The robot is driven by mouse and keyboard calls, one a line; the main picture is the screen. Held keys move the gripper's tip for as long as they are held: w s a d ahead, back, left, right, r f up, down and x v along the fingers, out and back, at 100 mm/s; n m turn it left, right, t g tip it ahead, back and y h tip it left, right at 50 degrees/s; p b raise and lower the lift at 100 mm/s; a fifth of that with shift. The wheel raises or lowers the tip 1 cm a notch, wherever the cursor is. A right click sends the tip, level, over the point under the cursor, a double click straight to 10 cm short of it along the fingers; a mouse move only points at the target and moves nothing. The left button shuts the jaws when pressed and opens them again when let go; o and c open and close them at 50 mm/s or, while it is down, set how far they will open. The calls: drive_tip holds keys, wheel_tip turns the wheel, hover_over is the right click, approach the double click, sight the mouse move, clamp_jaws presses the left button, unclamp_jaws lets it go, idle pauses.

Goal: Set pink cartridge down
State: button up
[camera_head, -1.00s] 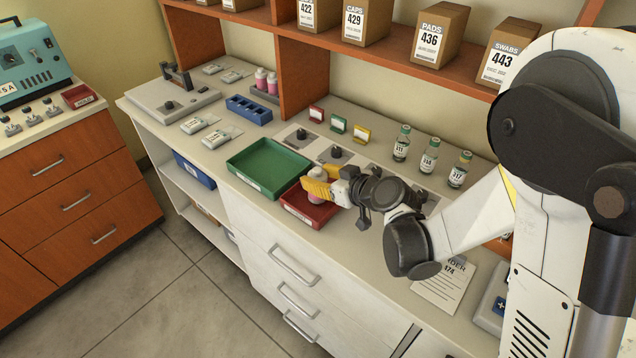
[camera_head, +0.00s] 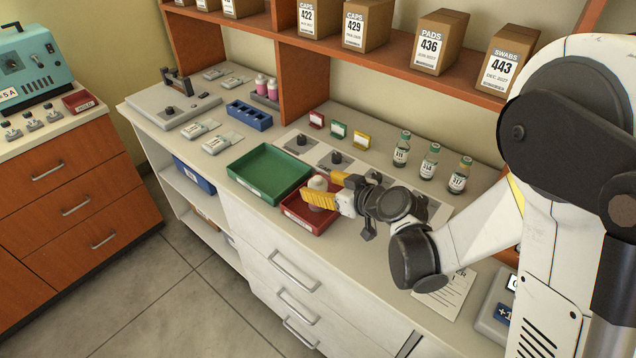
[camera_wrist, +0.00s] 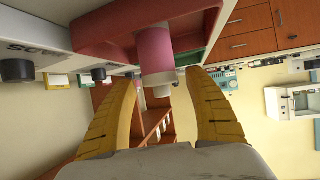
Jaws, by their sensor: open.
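The pink cartridge (camera_wrist: 155,52) stands in the red tray (camera_wrist: 105,30) in the wrist view, which shows the scene upside down. Its pale cap (camera_head: 318,183) shows in the head view, with the body mostly hidden behind a yellow finger. My gripper (camera_head: 322,188) is at the red tray (camera_head: 298,222), its yellow fingers spread on either side of the cartridge. In the wrist view both fingers (camera_wrist: 165,100) stand apart from the cartridge, with gaps on both sides.
A green tray (camera_head: 243,190) sits left of the red tray. Several glass vials (camera_head: 429,162) and small coloured cards (camera_head: 338,130) stand behind. Two pink bottles (camera_head: 272,90) stand by a blue rack (camera_head: 249,115). A shelf with boxes (camera_head: 440,42) runs above.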

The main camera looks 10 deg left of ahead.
drive_tip(key=s+d+r+m+h, duration=0.3)
drive_tip(key=s+d+r, duration=0.1)
drive_tip(key=s+d, duration=0.3)
drive_tip(key=s+d+r+m+g+h+p, duration=0.1)
drive_tip(key=s+d+r+m+h, duration=0.2)
drive_tip(key=s+d, duration=0.4)
drive_tip(key=s+d+r+m+h+p, duration=0.1)
drive_tip(key=s+d+r+m+h, duration=0.2)
drive_tip(key=d, duration=1)
drive_tip(key=s+r, duration=0.2)
drive_tip(key=s, duration=0.3)
drive_tip(key=shift+d+r+m+g+h, duration=0.3)
drive_tip(key=shift+r, duration=0.05)
